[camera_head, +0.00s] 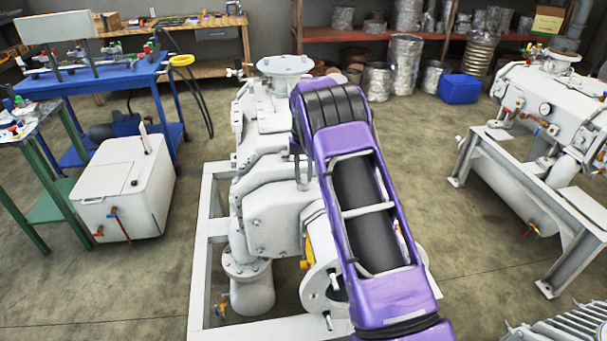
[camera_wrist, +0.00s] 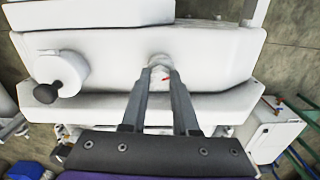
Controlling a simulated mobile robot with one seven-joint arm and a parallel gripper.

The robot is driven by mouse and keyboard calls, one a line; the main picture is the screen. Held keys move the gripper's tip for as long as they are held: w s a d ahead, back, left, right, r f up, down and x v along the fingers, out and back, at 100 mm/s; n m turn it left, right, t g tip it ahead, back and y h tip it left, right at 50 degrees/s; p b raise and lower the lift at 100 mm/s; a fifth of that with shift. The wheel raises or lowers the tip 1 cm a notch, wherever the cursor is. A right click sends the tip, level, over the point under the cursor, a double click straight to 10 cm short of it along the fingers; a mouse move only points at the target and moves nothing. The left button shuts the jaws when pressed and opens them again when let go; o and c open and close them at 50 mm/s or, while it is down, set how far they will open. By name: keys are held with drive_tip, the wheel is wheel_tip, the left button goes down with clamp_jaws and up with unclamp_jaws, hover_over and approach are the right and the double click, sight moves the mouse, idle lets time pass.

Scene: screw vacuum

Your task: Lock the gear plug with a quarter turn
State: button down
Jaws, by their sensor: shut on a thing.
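The gear plug (camera_wrist: 160,72) is a small white round piece with a red mark beside it, on the white pump housing (camera_wrist: 110,45) in the wrist view. My gripper (camera_wrist: 160,80) reaches to it from below, its two grey fingers closed in on the plug from both sides. The fingertips hide part of the plug, so its exact turn is hard to tell. In the head view, my purple arm covers the middle of the white pump (camera_head: 270,200) and hides the plug and gripper.
A black knob on a white round boss (camera_wrist: 50,90) stands left of my fingers. In the head view, a white box (camera_head: 125,190) and a blue table (camera_head: 95,80) stand left. Another pump (camera_head: 555,105) stands right on a frame. Open floor lies between.

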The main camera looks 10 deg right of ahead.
sight(304, 176)
drive_tip(key=shift+r+m, duration=0.1)
drive_tip(key=shift+m, duration=0.7)
drive_tip(key=m+p, duration=0.1)
drive_tip(key=m, duration=0.2)
drive_tip(key=c, duration=0.6)
unclamp_jaws()
wheel_tip(304, 176, up, 17)
drive_tip(key=p, duration=0.1)
drive_tip(key=shift+r, duration=0.1)
